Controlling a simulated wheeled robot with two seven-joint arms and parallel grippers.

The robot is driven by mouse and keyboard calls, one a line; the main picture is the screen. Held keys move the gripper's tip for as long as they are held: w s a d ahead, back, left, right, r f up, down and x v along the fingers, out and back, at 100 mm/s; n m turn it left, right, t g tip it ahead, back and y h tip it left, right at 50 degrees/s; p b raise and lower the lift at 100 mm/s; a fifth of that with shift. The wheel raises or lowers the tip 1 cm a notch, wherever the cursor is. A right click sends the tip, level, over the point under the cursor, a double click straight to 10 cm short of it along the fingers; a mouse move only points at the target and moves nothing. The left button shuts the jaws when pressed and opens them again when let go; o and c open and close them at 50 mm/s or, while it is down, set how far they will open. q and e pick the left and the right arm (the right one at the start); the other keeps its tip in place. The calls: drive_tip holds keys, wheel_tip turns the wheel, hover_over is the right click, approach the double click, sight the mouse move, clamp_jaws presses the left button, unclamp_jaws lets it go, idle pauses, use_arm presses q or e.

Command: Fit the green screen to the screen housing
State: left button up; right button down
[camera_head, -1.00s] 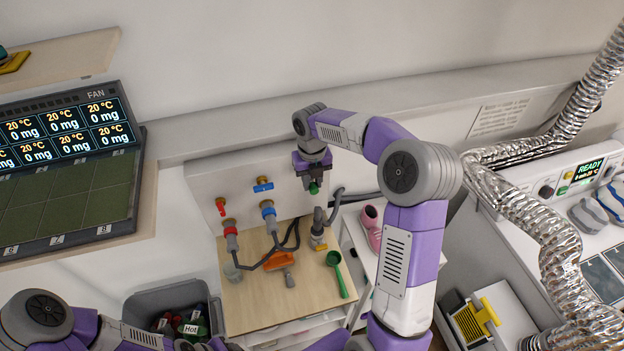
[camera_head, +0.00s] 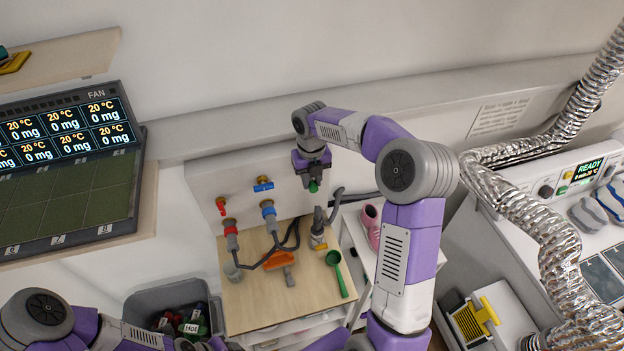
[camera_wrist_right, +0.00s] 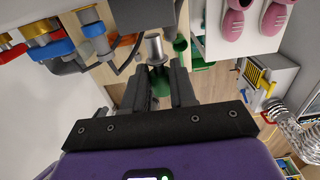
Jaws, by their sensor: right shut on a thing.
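My right gripper (camera_head: 313,181) hangs in front of the white panel, pointing down. It is shut on a small green piece (camera_head: 313,187), which looks like the green screen. In the right wrist view the green piece (camera_wrist_right: 160,83) sits between the dark fingers, mostly hidden by them. A grey cylindrical fitting (camera_head: 318,220) with a yellow part at its base stands just below the gripper; it looks like the screen housing. It also shows in the right wrist view (camera_wrist_right: 155,48), just beyond the fingertips. Whether the two touch is unclear. My left gripper is not visible.
Red (camera_head: 230,228) and blue (camera_head: 268,209) valves with dark hoses are left of the fitting. A wooden board (camera_head: 245,305) holds a green scoop (camera_head: 337,271) and an orange item (camera_head: 278,260). Pink shoes (camera_head: 370,222) are close on the right. A grey bin (camera_head: 150,300) stands at lower left.

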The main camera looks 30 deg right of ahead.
drive_tip(key=shift+w+d, duration=0.25)
drive_tip(key=shift+w, duration=0.9)
drive_tip(key=shift+w+d, duration=0.1)
drive_tip(key=shift+w, duration=0.35)
drive_tip(key=c, duration=0.8)
unclamp_jaws()
drive_tip(key=shift+w, duration=0.1)
wheel_tip(320, 180, up, 8)
drive_tip(key=shift+f, duration=0.15)
